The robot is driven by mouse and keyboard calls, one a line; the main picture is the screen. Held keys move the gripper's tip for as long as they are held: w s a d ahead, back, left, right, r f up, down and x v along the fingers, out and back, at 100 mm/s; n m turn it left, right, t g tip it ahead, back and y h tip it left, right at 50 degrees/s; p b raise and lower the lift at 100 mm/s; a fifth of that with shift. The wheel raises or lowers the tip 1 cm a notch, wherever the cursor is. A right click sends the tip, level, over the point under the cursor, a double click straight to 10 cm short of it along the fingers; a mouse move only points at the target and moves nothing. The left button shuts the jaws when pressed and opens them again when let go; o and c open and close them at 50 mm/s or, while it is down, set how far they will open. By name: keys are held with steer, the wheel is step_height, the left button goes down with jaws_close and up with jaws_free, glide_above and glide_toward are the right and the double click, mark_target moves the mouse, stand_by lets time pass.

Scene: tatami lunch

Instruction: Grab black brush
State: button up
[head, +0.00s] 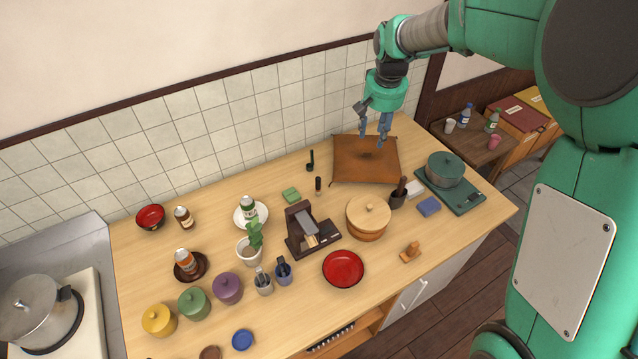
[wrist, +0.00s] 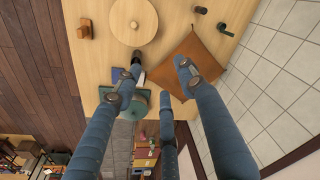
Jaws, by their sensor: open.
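A thin black-handled item (head: 310,160) stands near the tiled wall, left of the brown cushion; it may be the black brush, but it is too small to be sure. A dark green and black piece at the top edge of the wrist view (wrist: 225,30) looks like the same item. A short dark cylinder (head: 318,186) stands just in front of it, also in the wrist view (wrist: 201,10). My gripper (head: 373,142) is open and empty above the brown cushion, apart from these items. Its blue fingers spread in the wrist view (wrist: 160,75).
The brown cushion (head: 350,172) lies at the back right of the counter. A lidded wooden tub (head: 368,232), a dark cup with a brown handle (head: 398,196) and a teal pot (head: 445,168) stand nearby.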

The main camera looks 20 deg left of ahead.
steer(key=w+a+f+p, duration=0.2)
steer(key=w+a+f, duration=0.4)
steer(key=a+f, duration=0.45)
steer(key=g+p, duration=0.2)
glide_above(318, 178)
steer(key=shift+n+h, duration=0.3)
steer(key=shift+n, duration=0.1)
steer(key=f, duration=1.2)
steer(key=shift+w+a+f, duration=0.1)
steer(key=shift+a+f, duration=0.05)
steer(key=shift+a, duration=0.05)
steer(key=shift+f, duration=0.1)
step_height(318, 178, down, 8)
steer(key=shift+f+p, duration=0.25)
steer(key=shift+p, duration=0.15)
steer(key=shift+f, duration=0.1)
steer(key=shift+d+f, duration=0.15)
steer(key=shift+f, duration=0.4)
steer(key=shift+f+p, duration=0.45)
steer(key=shift+f, duration=1.5)
